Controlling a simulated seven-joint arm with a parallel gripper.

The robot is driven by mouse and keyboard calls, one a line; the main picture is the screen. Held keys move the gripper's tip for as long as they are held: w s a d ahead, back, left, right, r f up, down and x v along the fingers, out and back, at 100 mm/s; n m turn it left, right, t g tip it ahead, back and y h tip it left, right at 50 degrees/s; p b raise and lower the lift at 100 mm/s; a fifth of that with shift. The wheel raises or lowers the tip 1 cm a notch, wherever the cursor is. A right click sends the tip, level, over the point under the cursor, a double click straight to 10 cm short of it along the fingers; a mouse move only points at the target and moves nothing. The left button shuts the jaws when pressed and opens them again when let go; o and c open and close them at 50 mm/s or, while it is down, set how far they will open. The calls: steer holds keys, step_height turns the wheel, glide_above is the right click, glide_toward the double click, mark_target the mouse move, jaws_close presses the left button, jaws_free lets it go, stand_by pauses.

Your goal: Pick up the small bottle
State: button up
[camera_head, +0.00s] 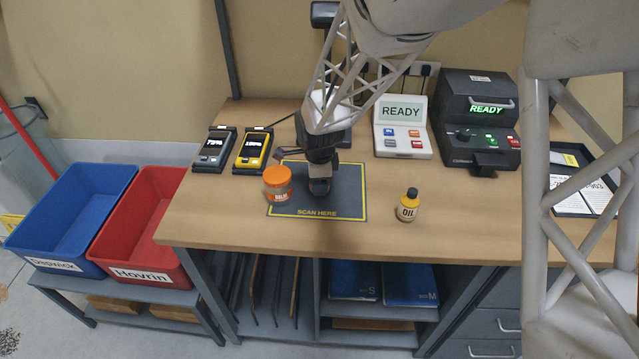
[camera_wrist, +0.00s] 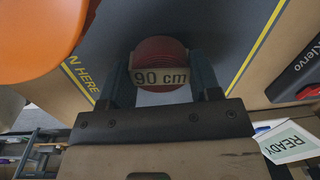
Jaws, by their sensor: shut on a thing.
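A small yellow bottle (camera_head: 408,207) with a black cap and a label reading OIL stands upright on the bench, right of the scan mat. My gripper (camera_head: 320,187) points down over the mat, left of and apart from the bottle. In the wrist view my gripper (camera_wrist: 162,90) is shut on a dark red rounded thing (camera_wrist: 158,52) with a label reading 90 cm. That thing shows only as a small dark red patch in the head view.
An orange-lidded jar (camera_head: 278,184) stands close left of my gripper on the dark scan mat (camera_head: 345,206). Two handheld scanners (camera_head: 213,150), a white READY device (camera_head: 402,128) and a black printer (camera_head: 478,125) stand behind. Blue (camera_head: 68,205) and red bins (camera_head: 140,225) are left.

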steer(key=shift+r, duration=0.1)
steer(key=shift+r, duration=1.4)
steer(key=shift+s+r, duration=0.15)
steer(key=shift+r, duration=0.15)
steer(key=s+d, duration=0.2)
steer(key=s, duration=0.3)
steer(key=s+d+r, duration=0.1)
steer(key=s, duration=0.3)
steer(key=s+d, duration=0.2)
steer(key=s, duration=0.3)
steer(key=shift+s+d+r, duration=0.2)
steer(key=shift+s+d, duration=0.1)
steer(key=s+d+m, duration=0.2)
steer(key=s+m, duration=0.1)
steer(key=s+d+m, duration=0.3)
steer(key=s, duration=0.1)
steer(key=s+d+m+g, duration=0.1)
steer(key=s+d+m, duration=0.2)
steer(key=shift+s+d+r+h, duration=0.15)
steer(key=shift+s+h, duration=0.2)
steer(key=shift+h, duration=0.05)
steer(key=shift+w, duration=0.15)
